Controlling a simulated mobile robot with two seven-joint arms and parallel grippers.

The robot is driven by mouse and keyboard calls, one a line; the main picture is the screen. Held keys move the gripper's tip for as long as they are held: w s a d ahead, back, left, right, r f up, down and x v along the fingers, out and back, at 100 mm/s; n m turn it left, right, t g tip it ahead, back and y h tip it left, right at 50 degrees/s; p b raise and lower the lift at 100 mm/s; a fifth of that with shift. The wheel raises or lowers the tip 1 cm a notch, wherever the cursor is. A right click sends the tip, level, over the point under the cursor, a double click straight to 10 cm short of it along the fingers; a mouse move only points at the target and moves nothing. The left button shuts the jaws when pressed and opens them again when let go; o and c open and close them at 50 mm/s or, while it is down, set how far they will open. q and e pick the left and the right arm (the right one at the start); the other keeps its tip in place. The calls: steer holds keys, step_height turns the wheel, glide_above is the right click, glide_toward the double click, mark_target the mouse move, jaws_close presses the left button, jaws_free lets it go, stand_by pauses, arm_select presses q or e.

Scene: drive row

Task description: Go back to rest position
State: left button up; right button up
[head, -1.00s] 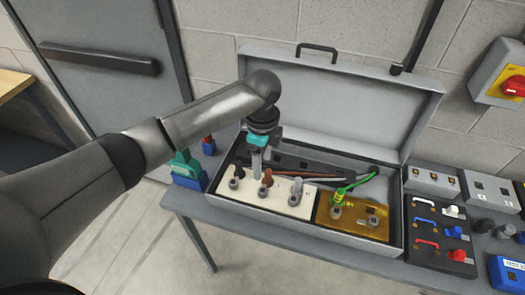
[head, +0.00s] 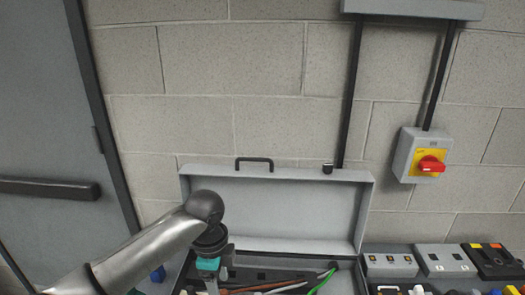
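My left arm comes in from the bottom left. My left gripper (head: 212,286) points down into the left part of an open grey case (head: 262,213). Its dark wrist and teal band show, but the fingertips are at the bottom edge of the head view, so I cannot tell whether it is open or shut or touching anything. My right gripper and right arm are not in view.
The case's raised lid stands behind my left gripper. Brown, white and green wires (head: 322,282) lie inside. Grey boxes (head: 390,265) and other devices stand to the right. A red rotary switch (head: 430,165) is on the block wall, and a grey door (head: 40,130) is at left.

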arm_select(q)
steer(key=s+d+f+n+t+h, duration=0.25)
steer(key=s+d+f+n, duration=0.3)
steer(key=s, duration=0.45)
steer(key=s+a+n+y, duration=0.3)
steer(key=s+a+n, duration=0.7)
steer(key=s+n, duration=0.15)
step_height(320, 180, down, 29)
steer(key=s+b, duration=0.3)
steer(key=b, duration=0.6)
steer(key=s+a+f+g+b, duration=0.1)
steer(key=s+f+b, duration=0.3)
steer(key=s+f, duration=0.3)
steer(key=s+a+f+b, duration=0.2)
steer(key=s+f, duration=0.6)
steer(key=f, duration=0.8)
steer(key=shift+m+g+b, duration=0.35)
steer(key=shift+m+b, duration=0.05)
steer(key=shift+b, duration=0.5)
